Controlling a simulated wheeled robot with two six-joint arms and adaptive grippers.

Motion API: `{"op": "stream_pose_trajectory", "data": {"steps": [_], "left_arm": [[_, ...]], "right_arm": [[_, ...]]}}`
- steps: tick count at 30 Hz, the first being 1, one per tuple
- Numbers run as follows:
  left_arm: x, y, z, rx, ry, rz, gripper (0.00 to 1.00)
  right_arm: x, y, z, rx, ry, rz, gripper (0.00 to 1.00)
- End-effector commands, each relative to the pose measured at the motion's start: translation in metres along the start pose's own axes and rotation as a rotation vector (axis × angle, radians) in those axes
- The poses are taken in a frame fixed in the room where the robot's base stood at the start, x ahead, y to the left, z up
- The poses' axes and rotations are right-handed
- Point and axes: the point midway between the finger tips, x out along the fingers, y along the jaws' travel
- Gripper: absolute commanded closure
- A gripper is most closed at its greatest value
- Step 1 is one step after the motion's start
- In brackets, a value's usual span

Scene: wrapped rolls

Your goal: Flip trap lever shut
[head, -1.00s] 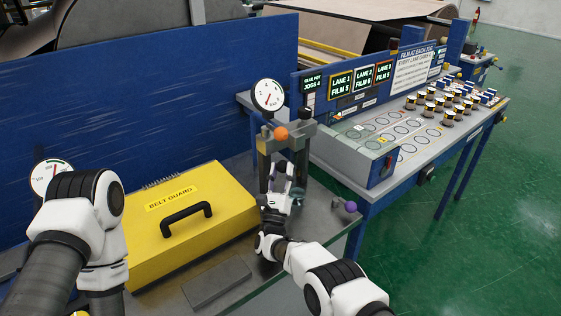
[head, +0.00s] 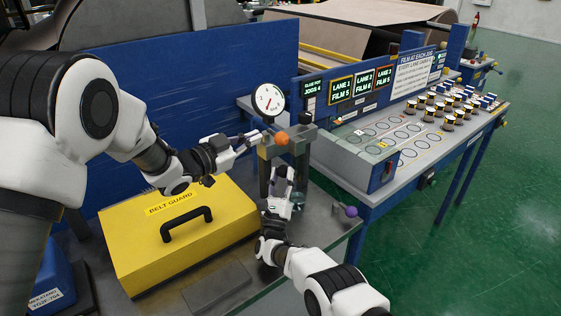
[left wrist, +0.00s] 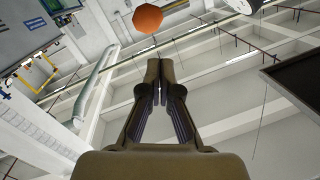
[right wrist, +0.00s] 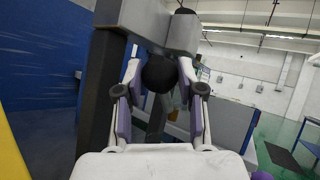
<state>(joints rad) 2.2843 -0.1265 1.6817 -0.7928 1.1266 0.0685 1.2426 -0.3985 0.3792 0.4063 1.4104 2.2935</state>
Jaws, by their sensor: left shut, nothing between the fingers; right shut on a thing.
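A dark grey stand with two posts (head: 299,146) stands at the table's far edge below a round dial gauge (head: 268,98). An orange ball knob (head: 281,138) sits at its upper front. My left gripper (head: 258,135) is shut and empty, its tips close to the orange knob; contact cannot be told. In the left wrist view the orange knob (left wrist: 147,18) lies beyond the shut fingertips. My right gripper (head: 283,172) is between the posts, shut on a dark round knob (right wrist: 159,73). Which part is the trap lever is not marked.
A yellow belt guard box (head: 178,235) with a black handle sits left of the stand. A purple knob (head: 351,211) is at the table's right edge. A blue wall (head: 205,85) rises behind; a bench with several rolls (head: 440,110) is to the right.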

Motion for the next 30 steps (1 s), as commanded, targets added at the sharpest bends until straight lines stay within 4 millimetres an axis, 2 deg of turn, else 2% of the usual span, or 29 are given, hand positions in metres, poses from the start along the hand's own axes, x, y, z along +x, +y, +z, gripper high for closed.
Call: {"op": "stream_pose_trajectory", "data": {"steps": [1,2,6,8,10,12,17,24,30], "left_arm": [[0.019,-0.017,-0.029,-0.038,0.047,-0.007,1.00],[0.025,-0.018,-0.027,-0.094,0.039,0.006,1.00],[0.031,-0.001,0.039,-0.348,-0.112,0.092,1.00],[0.029,0.007,0.064,-0.424,-0.175,0.114,1.00],[0.026,0.013,0.084,-0.482,-0.224,0.125,1.00],[0.026,0.016,0.093,-0.510,-0.250,0.131,1.00],[0.041,0.021,0.100,-0.515,-0.257,0.134,1.00],[0.087,0.031,0.110,-0.514,-0.256,0.134,1.00],[0.114,0.036,0.116,-0.516,-0.256,0.133,1.00]], "right_arm": [[0.000,-0.001,-0.002,-0.002,0.004,0.000,1.00],[0.000,-0.001,-0.003,-0.002,0.004,0.000,1.00],[0.000,-0.001,-0.002,-0.002,0.003,-0.001,1.00],[0.000,-0.001,-0.002,-0.002,0.004,-0.001,1.00],[0.000,-0.001,-0.002,-0.002,0.004,0.000,1.00],[0.000,-0.001,-0.002,-0.003,0.005,0.001,1.00],[-0.001,0.000,-0.002,-0.003,0.005,0.001,1.00],[-0.001,0.000,-0.003,-0.002,0.005,0.001,1.00],[-0.001,0.000,-0.003,-0.002,0.006,0.002,1.00]]}}
